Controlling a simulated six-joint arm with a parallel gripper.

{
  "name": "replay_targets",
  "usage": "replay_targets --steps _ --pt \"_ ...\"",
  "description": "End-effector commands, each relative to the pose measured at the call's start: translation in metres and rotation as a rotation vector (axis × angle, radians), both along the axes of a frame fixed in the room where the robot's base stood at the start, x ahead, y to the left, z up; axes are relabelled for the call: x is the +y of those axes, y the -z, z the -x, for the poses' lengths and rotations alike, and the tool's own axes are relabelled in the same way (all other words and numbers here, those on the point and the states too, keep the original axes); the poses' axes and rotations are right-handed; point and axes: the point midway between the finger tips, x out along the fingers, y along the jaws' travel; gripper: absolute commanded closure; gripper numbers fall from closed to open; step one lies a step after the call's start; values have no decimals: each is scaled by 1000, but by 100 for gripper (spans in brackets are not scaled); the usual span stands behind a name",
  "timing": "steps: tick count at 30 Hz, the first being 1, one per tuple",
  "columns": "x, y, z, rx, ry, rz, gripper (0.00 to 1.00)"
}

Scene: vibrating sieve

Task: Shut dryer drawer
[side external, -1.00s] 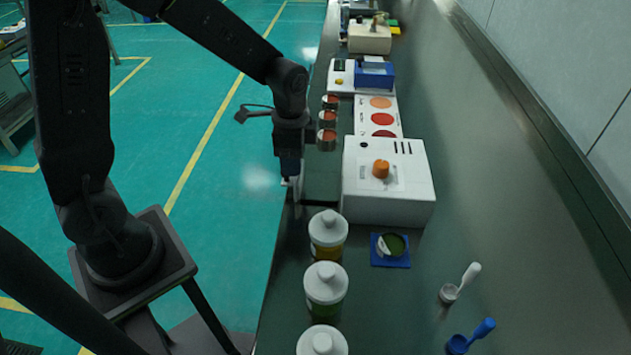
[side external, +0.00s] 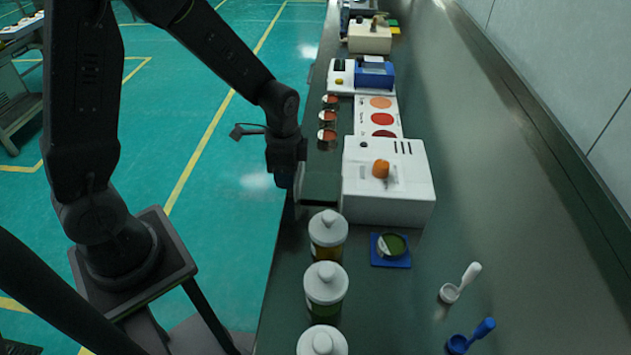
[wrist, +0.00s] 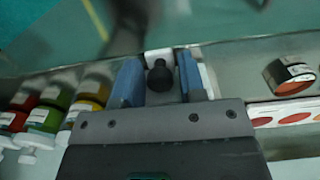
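The dryer appears to be the white box with an orange knob (side external: 388,200) on the bench. A dark flat drawer-like part (side external: 322,188) extends from its left side toward the bench edge, so the drawer looks pulled out. My gripper (side external: 288,182) is low at the outer end of this part; its fingertips are hidden in the side view. In the wrist view, my blue fingers (wrist: 160,80) stand apart on either side of a black knob (wrist: 160,76) in front of a white panel (wrist: 158,54). Gaps show between the knob and both fingers.
White-capped bottles (side external: 326,285) line the near bench edge. Small red-filled jars (side external: 327,117) stand beyond the drawer. A blue tray with a green-filled dish (side external: 391,249) and two scoops (side external: 460,283) lie nearer. The bench along the wall is clear.

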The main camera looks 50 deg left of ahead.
Motion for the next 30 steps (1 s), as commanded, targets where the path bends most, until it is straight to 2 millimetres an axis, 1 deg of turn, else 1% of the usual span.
replay_targets --steps 1,6,8,14,30 --pt "0 0 0 0 0 0 68" --pt "0 0 0 0 0 0 84" --pt "0 0 0 0 0 0 89" --pt "-3 0 -3 0 1 0 89" --pt "-21 0 -21 0 1 0 89"
